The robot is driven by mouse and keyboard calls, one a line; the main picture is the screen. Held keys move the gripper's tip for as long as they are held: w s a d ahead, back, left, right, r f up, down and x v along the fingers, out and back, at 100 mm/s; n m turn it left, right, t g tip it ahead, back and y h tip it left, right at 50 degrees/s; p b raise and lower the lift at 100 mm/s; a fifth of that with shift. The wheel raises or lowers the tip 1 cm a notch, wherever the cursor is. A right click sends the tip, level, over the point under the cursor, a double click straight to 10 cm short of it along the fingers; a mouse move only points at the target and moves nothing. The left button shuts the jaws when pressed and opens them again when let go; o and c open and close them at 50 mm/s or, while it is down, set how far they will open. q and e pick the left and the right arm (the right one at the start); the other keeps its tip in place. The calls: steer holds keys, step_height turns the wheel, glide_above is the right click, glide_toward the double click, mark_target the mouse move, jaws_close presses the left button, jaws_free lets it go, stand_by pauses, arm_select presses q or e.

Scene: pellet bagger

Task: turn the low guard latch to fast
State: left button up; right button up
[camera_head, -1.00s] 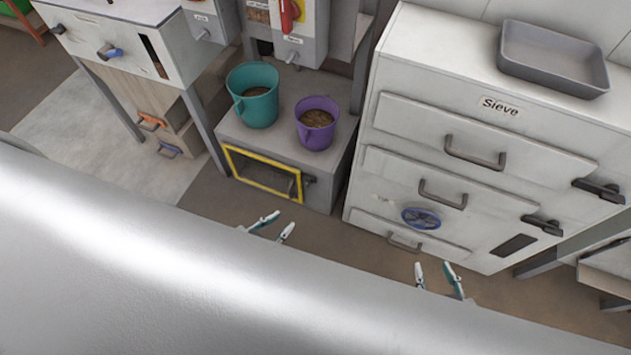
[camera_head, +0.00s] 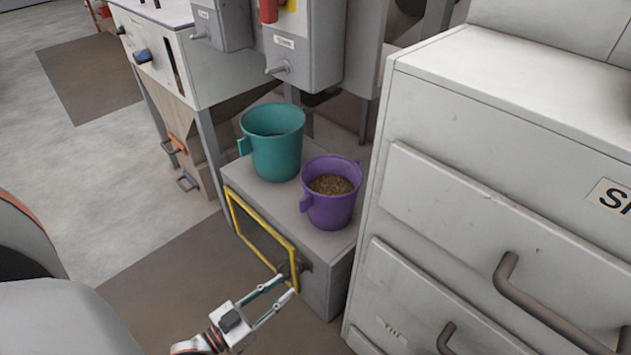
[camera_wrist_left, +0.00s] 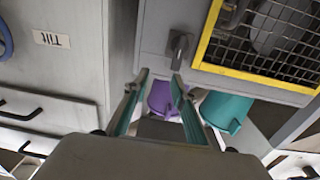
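The low guard (camera_head: 264,237) is a yellow-framed mesh panel on the front of a low grey box; it also shows in the left wrist view (camera_wrist_left: 205,50). The guard latch (camera_wrist_left: 179,46) is a small dark grey lever beside the yellow frame. In the left wrist view the fingers (camera_wrist_left: 160,76) stand apart, with the latch just beyond the right-hand tip; contact cannot be told. My right gripper is out of view.
A teal bucket (camera_head: 273,150) and a purple bucket (camera_head: 333,200) of pellets stand on the box (camera_head: 240,180). A large grey cabinet (camera_head: 450,200) with drawer handles stands close on the right. Open floor (camera_head: 150,280) lies left of the box.

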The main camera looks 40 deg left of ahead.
mark_target(297, 268)
arm_select(q)
step_height(297, 268, down, 3)
steer(key=a+b, duration=0.1)
steer(key=a, duration=0.2)
steer(key=shift+n+y, duration=0.3)
steer(key=w, duration=0.2)
steer(key=w+b, duration=0.1)
steer(key=w, duration=0.4)
steer(key=shift+w+d, duration=0.2)
steer(key=shift+d, duration=0.2)
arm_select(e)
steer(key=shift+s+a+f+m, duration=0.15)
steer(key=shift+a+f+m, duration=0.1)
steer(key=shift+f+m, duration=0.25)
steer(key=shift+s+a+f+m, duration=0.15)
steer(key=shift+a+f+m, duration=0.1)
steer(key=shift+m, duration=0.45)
arm_select(q)
steer(key=shift+c, duration=0.4)
jaws_close()
